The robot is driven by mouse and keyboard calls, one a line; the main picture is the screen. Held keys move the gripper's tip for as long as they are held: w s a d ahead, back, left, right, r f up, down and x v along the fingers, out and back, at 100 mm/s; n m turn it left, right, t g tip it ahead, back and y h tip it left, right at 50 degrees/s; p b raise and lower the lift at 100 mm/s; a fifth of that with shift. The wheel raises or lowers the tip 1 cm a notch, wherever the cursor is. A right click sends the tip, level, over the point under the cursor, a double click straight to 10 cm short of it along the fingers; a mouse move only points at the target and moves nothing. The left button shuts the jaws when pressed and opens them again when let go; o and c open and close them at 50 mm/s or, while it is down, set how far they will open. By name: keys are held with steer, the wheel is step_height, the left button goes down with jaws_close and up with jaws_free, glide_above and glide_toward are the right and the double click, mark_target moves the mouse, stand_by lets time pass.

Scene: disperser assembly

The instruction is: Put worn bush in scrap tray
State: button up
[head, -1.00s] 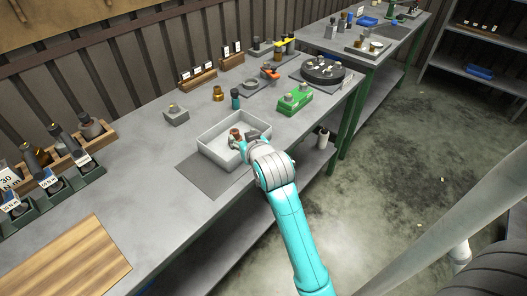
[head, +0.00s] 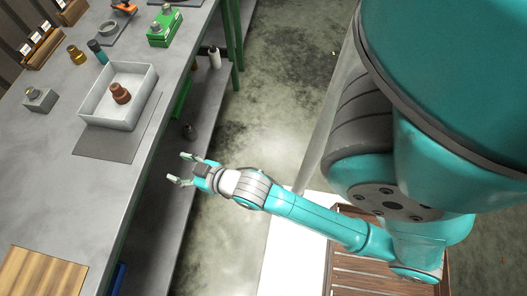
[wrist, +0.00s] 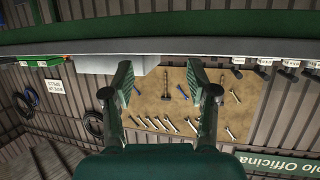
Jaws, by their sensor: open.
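The worn bush (head: 121,93) is a reddish-brown stepped part standing inside the scrap tray (head: 147,82), a light grey open box on the workbench. My gripper (head: 181,170) is open and empty, out beyond the bench's front edge and apart from the tray. In the wrist view my gripper (wrist: 160,85) shows its two fingers spread wide with nothing between them. The bush does not show in the wrist view.
A dark grey mat (head: 104,146) lies partly under the tray. A green block (head: 164,30), a brass part (head: 76,54), a teal-topped bottle (head: 97,50) and a grey block (head: 40,98) stand nearby. A wooden board (head: 40,274) lies at lower left.

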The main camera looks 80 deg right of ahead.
steer(key=s+a+r+n+y, duration=0.1)
steer(key=s+a+r, duration=0.1)
steer(key=s, duration=1)
steer(key=s+a+r+n+t+y, duration=0.1)
steer(key=s+a, duration=0.4)
steer(key=s, duration=0.6)
steer(key=shift+s+a+r+y, duration=0.15)
steer(key=shift+s+r+y, duration=0.2)
steer(key=shift+r+y, duration=0.15)
